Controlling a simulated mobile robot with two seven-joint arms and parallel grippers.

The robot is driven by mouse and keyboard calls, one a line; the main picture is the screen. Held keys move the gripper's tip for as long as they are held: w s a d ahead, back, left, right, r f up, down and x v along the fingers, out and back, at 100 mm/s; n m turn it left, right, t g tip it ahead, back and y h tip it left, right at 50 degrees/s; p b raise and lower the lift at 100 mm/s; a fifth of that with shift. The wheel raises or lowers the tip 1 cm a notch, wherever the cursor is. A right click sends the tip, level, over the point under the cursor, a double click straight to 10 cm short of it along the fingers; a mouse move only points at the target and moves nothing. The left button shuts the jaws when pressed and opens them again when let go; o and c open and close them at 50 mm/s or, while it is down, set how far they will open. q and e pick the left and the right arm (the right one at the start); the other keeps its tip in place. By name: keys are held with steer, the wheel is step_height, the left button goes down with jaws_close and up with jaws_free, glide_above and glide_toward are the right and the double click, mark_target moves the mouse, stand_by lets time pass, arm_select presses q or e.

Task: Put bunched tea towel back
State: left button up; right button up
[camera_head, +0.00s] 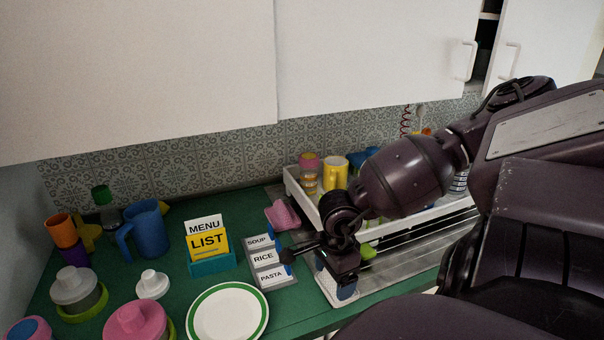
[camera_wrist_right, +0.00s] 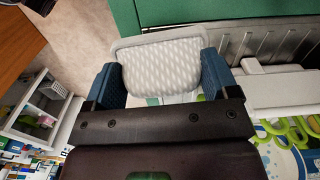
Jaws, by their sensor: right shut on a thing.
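My right gripper (camera_head: 333,275) is low over the front of the counter, at the left end of the metal drainer. In the right wrist view its two blue fingers (camera_wrist_right: 163,82) stand either side of a pale, patterned, rounded bundle with a lighter rim, which looks like the bunched tea towel (camera_wrist_right: 162,66), and are shut on it. In the head view the towel (camera_head: 345,292) shows only partly below the gripper; the gripper hides the rest. I cannot tell whether it touches the surface below. My left gripper is not in view.
A white rack (camera_head: 374,233) with cups stands behind my right arm. Left of the gripper are the SOUP, RICE and PASTA labels (camera_head: 269,262), a green-rimmed plate (camera_head: 228,312) and a MENU LIST holder (camera_head: 210,265). A pink item (camera_head: 282,215) lies behind. White cupboards (camera_head: 370,55) hang above.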

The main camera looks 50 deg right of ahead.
steer(key=shift+w+a+m, duration=0.1)
steer(key=shift+w+m, duration=0.2)
steer(key=shift+w, duration=0.1)
steer(key=w+d, duration=0.3)
steer(key=w, duration=0.2)
steer(key=w+d, duration=0.3)
steer(key=w, duration=0.2)
steer(key=w+d, duration=0.3)
steer(key=w, duration=0.2)
steer(key=shift+d, duration=0.1)
steer(key=shift+f, duration=1.8)
steer(key=shift+f, duration=0.1)
steer(key=o, duration=0.5)
steer(key=shift+c, duration=0.2)
steer(key=shift+o, duration=1.4)
